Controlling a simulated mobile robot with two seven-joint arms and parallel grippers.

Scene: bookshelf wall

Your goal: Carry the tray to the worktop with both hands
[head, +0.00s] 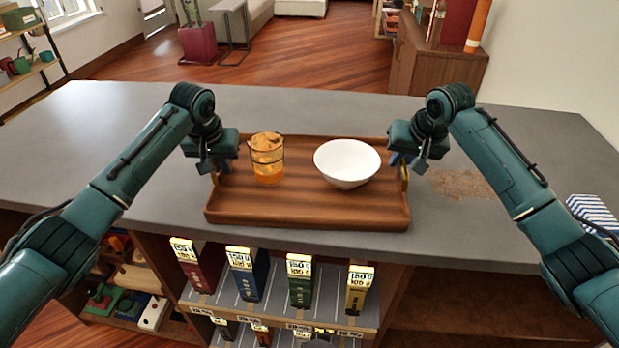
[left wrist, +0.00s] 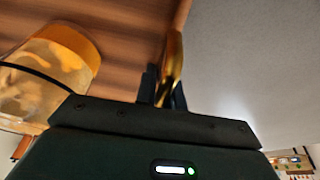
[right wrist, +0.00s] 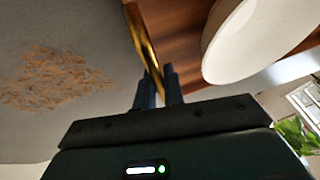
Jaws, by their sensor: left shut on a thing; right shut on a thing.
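The brown wooden tray (head: 300,212) rests on or just over the grey worktop (head: 480,240), near its front edge; I cannot tell if there is a gap. A glass (head: 267,165) with orange contents stands on its left part, and a white bowl (head: 347,163) on its right part. My left gripper (head: 212,170) is shut on the tray's left brass handle (left wrist: 174,60). My right gripper (head: 402,163) is shut on the right brass handle (right wrist: 146,40). The glass (left wrist: 45,70) and the bowl (right wrist: 255,40) also show in the wrist views.
A patch of brown crumbs (head: 458,184) lies on the worktop right of the tray. A blue-striped cloth (head: 592,213) is at the far right. The worktop's left part is clear.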

